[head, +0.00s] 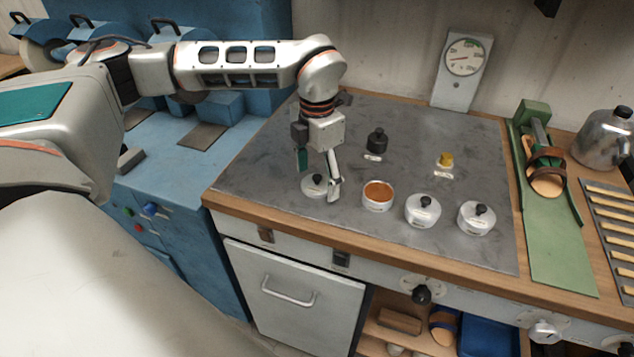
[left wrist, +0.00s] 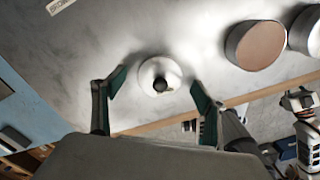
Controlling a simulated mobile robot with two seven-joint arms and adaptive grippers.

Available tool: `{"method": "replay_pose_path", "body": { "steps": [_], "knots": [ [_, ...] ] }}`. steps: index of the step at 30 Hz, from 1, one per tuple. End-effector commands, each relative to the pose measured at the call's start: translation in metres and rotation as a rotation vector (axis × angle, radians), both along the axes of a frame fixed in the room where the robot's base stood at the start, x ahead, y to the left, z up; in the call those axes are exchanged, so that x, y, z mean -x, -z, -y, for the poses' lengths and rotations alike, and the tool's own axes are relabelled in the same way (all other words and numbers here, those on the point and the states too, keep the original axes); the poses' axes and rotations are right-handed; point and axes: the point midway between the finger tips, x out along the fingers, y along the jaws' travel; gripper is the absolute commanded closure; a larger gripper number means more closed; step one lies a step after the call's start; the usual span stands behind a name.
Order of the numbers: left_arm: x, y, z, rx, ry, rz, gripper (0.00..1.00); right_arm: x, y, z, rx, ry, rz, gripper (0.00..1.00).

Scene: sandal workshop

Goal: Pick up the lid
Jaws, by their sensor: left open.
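The lid (head: 314,189) is a small pale metal disc with a black knob, lying on the grey worktop (head: 260,170) to the left of an open pot (head: 378,202) with orange-brown content. In the left wrist view the lid (left wrist: 147,72) lies between the two fingers. My left gripper (head: 318,178) points down over the lid, with its fingers open on either side of it. The left wrist view shows the gripper (left wrist: 158,79) with a gap between each fingertip and the lid. My right gripper does not show in the head view.
Two lidded pots (head: 422,217) (head: 477,225) stand to the right of the open pot. A black bottle (head: 376,140) and a yellow-topped item (head: 445,160) stand behind. A dial gauge (head: 465,57) leans at the back. A green stand (head: 556,240) holds a sandal at right.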

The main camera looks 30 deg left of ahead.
Motion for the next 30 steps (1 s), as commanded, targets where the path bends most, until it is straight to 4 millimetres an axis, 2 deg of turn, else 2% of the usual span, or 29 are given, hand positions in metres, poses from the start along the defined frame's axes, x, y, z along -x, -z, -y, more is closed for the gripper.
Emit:
{"method": "replay_pose_path", "body": {
  "steps": [2, 6, 20, 26, 30],
  "knots": [
    [0.000, 0.000, 0.000, 0.000, 0.000, 0.000, 0.28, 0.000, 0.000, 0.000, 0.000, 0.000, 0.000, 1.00],
    [0.000, 0.000, 0.000, 0.000, 0.000, 0.000, 0.62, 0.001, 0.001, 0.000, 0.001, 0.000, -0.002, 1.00],
    [0.000, -0.004, 0.000, 0.000, 0.001, 0.001, 0.62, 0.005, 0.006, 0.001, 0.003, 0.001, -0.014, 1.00],
    [-0.001, -0.025, 0.000, 0.000, 0.001, 0.004, 0.62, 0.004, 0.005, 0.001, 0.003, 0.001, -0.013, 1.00],
    [-0.002, -0.055, 0.000, 0.000, 0.001, 0.006, 0.62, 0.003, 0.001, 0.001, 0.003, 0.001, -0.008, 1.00]
  ]
}}
